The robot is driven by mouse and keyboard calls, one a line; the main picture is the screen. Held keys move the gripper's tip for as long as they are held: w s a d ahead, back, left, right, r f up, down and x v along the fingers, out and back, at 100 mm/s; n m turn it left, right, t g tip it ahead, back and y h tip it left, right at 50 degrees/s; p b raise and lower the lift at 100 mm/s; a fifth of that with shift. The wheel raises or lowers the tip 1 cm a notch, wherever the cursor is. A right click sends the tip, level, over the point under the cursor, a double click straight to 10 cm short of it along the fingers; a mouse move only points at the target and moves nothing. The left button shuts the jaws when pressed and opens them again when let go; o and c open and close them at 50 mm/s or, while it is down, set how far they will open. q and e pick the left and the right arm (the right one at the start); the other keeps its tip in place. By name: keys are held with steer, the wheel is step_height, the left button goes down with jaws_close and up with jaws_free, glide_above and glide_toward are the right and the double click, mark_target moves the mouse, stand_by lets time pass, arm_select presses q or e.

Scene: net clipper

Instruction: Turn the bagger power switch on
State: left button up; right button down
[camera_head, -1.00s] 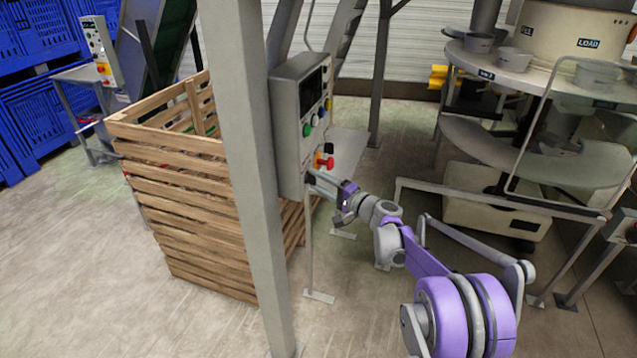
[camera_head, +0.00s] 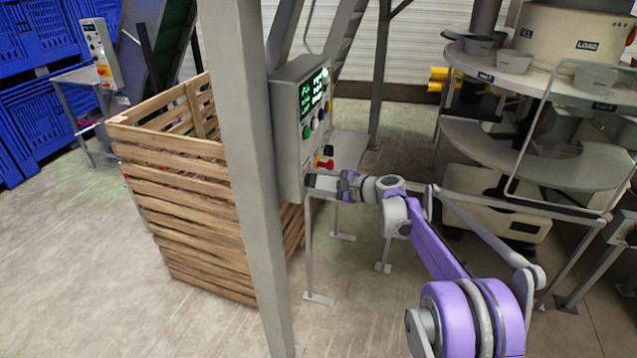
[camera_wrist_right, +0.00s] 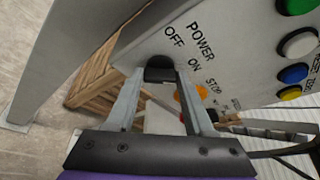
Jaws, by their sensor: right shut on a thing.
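The grey control box (camera_head: 289,125) stands beside the post, its screen (camera_head: 313,92) lit with green text. In the right wrist view the panel (camera_wrist_right: 215,62) is marked POWER, OFF and ON. My right gripper (camera_head: 312,182) is at the lower part of the box. In the right wrist view its two fingers (camera_wrist_right: 160,80) are shut on the black power switch (camera_wrist_right: 159,70), between the OFF and ON labels. The exact angle of the switch is hard to tell. My left gripper is not in view.
A red knob (camera_head: 325,164) and coloured buttons (camera_head: 307,131) sit on the same panel. A grey post (camera_head: 250,180) and a wooden crate (camera_head: 200,190) stand left of the box. A round machine with trays (camera_head: 530,150) stands at the right.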

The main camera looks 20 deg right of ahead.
steer(key=shift+m, duration=0.3)
stand_by(0.4)
steer(key=shift+c, duration=1.4)
jaws_free()
steer(key=shift+d, duration=0.1)
steer(key=b+v, duration=0.1)
steer(key=v, duration=0.9)
steer(key=shift+s+d+r, duration=0.2)
steer(key=shift+s, duration=0.05)
